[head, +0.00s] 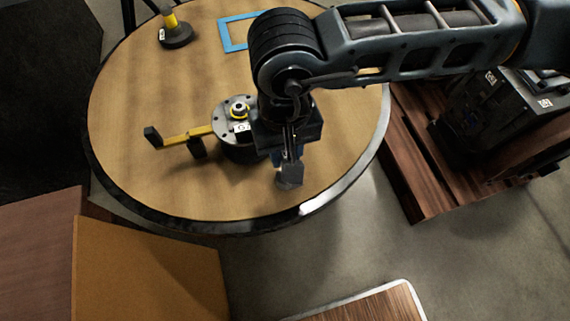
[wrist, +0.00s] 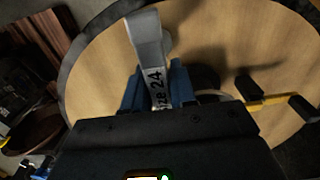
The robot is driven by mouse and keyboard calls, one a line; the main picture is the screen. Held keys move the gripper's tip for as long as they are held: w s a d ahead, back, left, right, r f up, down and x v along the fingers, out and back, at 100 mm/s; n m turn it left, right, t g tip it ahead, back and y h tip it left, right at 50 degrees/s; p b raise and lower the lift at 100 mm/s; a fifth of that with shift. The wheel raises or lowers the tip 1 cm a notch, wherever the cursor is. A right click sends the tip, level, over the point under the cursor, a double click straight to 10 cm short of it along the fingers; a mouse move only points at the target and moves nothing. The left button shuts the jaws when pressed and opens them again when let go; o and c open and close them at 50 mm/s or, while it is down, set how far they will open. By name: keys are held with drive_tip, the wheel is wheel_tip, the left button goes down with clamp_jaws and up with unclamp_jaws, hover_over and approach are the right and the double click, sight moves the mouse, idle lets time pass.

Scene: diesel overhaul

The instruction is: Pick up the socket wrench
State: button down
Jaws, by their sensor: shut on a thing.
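The socket wrench (wrist: 150,38) is a grey metal piece marked with a "24" in the wrist view. It stands between the blue fingers of my gripper (wrist: 160,90), which is shut on it. In the head view the wrench (head: 291,173) shows as a grey block below my gripper (head: 280,155), over the near right part of the round table. My arm and gripper hide part of it. I cannot tell whether its lower end touches the tabletop.
The round wooden table (head: 140,100) has a dark rim. Just left of my gripper stands a round metal flange part (head: 232,112) with a yellow-and-black handled tool (head: 185,138). A blue square frame (head: 229,36) and a yellow-black tool (head: 175,35) lie farther back. The table's left side is clear.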

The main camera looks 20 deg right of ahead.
drive_tip(key=shift+r, duration=0.15)
wheel_tip(320, 180, up, 4)
drive_tip(key=shift+w+f+b, duration=0.1)
drive_tip(key=shift+f+b, duration=0.05)
drive_tip(key=shift+b, duration=0.25)
drive_tip(key=d+r+b, duration=0.2)
drive_tip(key=d+r, duration=0.5)
drive_tip(key=d, duration=0.4)
drive_tip(key=shift+d, duration=0.35)
drive_tip(key=shift+w, duration=0.1)
drive_tip(key=c, duration=1.5)
unclamp_jaws()
clamp_jaws()
